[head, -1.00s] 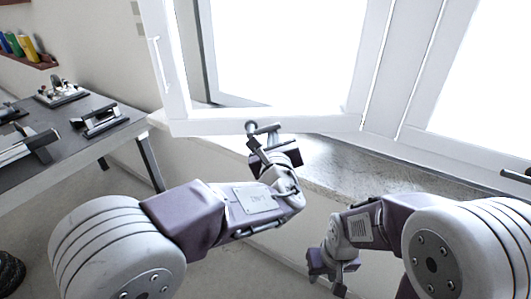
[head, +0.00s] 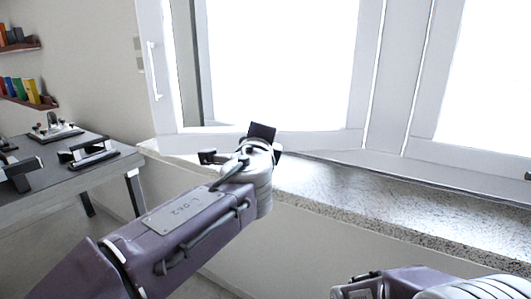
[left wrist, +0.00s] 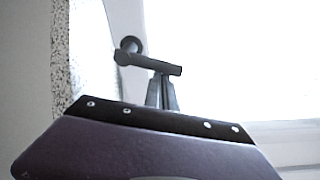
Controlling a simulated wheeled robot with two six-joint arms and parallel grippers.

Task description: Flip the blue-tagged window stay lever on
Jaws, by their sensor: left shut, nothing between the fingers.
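A dark grey lever (left wrist: 155,64) with a round knob at its left end shows in the left wrist view, in front of the bright window. In the head view, a dark knobbed piece that looks like this lever (head: 208,156) sticks out left of my left wrist, at the sill below the window frame. My left gripper (left wrist: 162,92) is shut and empty; its narrow fingers stand just below the lever bar, and I cannot tell whether they touch it. My wrist hides the fingers in the head view. No blue tag is visible. My right gripper is out of view.
The open white window sash (head: 270,143) hangs over the speckled stone sill (head: 375,195). Another dark handle (head: 528,176) sits at the right edge. A grey table (head: 75,178) with clamp-like devices stands left. The sill right of my left wrist is clear.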

